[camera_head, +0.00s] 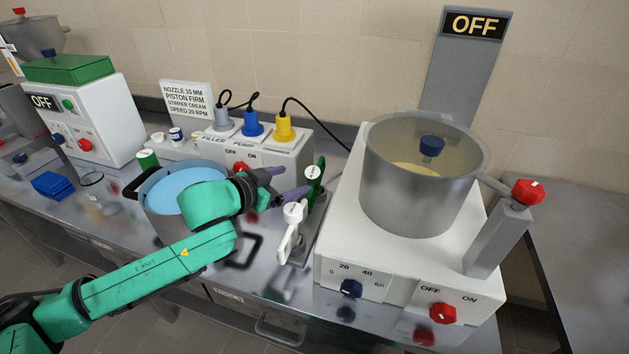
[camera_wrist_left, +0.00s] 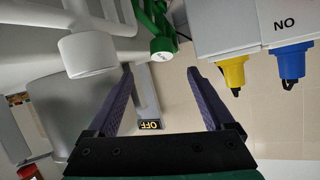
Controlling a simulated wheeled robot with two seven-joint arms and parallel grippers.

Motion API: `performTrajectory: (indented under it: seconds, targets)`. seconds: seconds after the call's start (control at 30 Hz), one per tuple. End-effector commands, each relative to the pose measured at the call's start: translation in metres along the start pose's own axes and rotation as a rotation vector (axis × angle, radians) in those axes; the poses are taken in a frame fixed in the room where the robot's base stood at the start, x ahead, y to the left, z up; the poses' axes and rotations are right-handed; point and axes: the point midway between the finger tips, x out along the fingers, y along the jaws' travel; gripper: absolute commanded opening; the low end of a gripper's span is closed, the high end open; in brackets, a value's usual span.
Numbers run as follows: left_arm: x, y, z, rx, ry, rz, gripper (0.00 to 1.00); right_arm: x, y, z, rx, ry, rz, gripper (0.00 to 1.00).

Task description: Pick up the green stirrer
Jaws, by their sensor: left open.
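The green stirrer (camera_head: 314,178) stands upright in a rack on the steel bench, its round top carrying a white label. A white stirrer (camera_head: 291,235) stands in front of it. My left gripper (camera_head: 291,180) is open, just left of the green stirrer, with its purple fingers pointing towards it. In the left wrist view the green stirrer (camera_wrist_left: 163,46) shows above and between the open fingertips (camera_wrist_left: 159,72), and the white stirrer (camera_wrist_left: 88,55) is to its left. I see no contact with the fingers. My right gripper is not in view.
A white mixer base with a metal pot (camera_head: 415,200) stands close on the right. A blue-topped pot (camera_head: 180,188) lies behind my left forearm. The filler pump box (camera_head: 285,150) with grey, blue and yellow plugs is at the back. A glass beaker (camera_head: 97,188) stands further left.

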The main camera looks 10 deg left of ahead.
Motion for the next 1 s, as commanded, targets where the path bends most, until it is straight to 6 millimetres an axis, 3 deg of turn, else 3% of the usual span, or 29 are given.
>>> performTrajectory:
  seconds: [0.13, 0.37, 0.53, 0.83, 1.0]
  targets:
    - [0.035, 0.001, -0.005, 0.0, 0.004, 0.003, 0.86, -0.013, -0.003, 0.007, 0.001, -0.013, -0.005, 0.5]
    - [0.066, -0.002, -0.001, 0.002, 0.001, 0.001, 0.86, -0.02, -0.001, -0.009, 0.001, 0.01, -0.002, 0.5]
    - [0.096, -0.005, 0.004, 0.002, 0.001, 0.001, 0.86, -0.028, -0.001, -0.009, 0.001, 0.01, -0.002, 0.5]
    - [0.106, -0.004, 0.007, 0.003, 0.0, 0.002, 0.86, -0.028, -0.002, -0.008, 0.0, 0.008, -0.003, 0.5]
    - [0.105, -0.004, 0.007, 0.003, -0.001, 0.001, 0.21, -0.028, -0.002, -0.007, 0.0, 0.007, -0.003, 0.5]
